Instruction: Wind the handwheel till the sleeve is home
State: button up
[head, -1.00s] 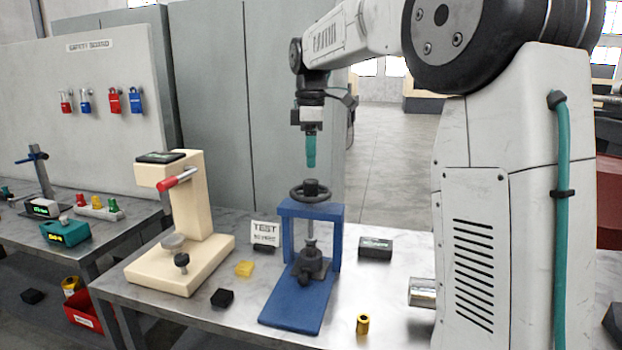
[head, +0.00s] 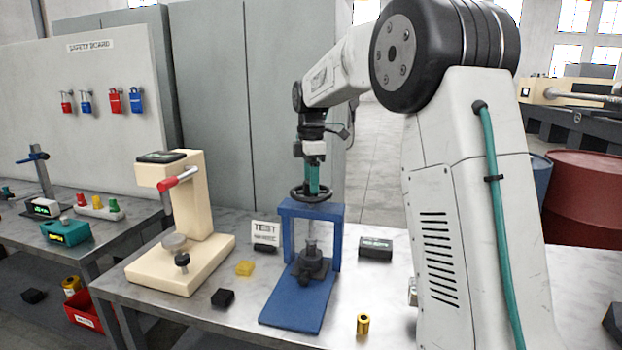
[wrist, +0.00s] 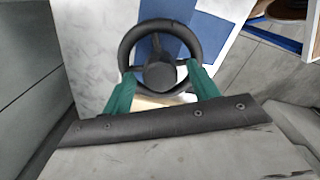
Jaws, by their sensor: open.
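The black handwheel (head: 298,194) sits on top of a blue press frame (head: 287,210). A bright screw shaft (head: 311,232) runs down from it to a dark fixture (head: 312,266) on the blue base. I cannot make out a sleeve in the press for sure. My gripper (head: 312,188) points straight down at the wheel with its green fingers. In the wrist view the open fingers (wrist: 161,86) are apart on either side of the wheel's round hub (wrist: 160,75), over the ring. I cannot tell whether they touch it. The fingers partly hide the wheel in the head view.
A cream press with a red handle (head: 182,177) stands left of the blue frame.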

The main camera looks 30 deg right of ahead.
jog(key=c, duration=1)
jog(key=shift+m, duration=0.3)
